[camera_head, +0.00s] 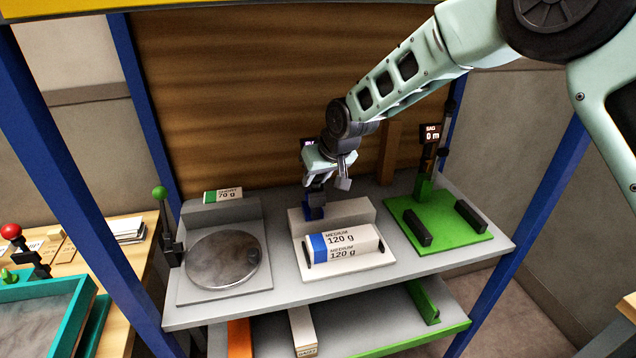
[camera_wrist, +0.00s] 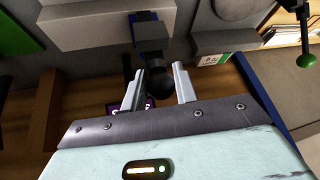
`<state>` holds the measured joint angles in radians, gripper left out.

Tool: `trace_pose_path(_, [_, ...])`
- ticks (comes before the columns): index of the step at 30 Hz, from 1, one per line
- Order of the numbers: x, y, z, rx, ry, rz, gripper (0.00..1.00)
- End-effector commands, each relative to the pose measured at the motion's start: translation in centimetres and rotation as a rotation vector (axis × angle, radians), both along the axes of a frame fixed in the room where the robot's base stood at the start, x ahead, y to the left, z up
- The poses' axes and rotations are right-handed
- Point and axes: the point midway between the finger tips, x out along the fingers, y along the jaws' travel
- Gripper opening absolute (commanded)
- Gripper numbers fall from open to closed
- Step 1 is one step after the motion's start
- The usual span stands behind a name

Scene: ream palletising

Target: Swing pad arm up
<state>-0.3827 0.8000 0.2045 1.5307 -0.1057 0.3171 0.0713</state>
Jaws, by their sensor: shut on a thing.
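My gripper (camera_head: 318,182) is above the back of the middle station, behind the white block with the blue-ended ream. In the wrist view its two fingers (camera_wrist: 162,90) are on either side of a dark round knob (camera_wrist: 153,72), shut on it. The knob appears to belong to the pad arm, whose dark and blue parts (camera_wrist: 146,18) run away from the fingers. In the head view a blue part (camera_head: 313,211) shows below my gripper, and the knob is hidden. The ream (camera_head: 345,243) reads "MEDIUM 120 g" and lies on the white base (camera_head: 375,263).
On the left a round grey plate (camera_head: 222,259) has a green-knobbed lever (camera_head: 160,193) beside it. On the right a green base (camera_head: 445,243) carries dark blocks and a post with a small display (camera_head: 431,132). Blue posts frame the grey shelf; a wooden panel stands behind.

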Motion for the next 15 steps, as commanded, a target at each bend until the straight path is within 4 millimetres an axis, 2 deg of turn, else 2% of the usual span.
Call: trace_pose_path(15, [0.70, 0.04, 0.18, 0.005, -0.009, -0.005, 0.00])
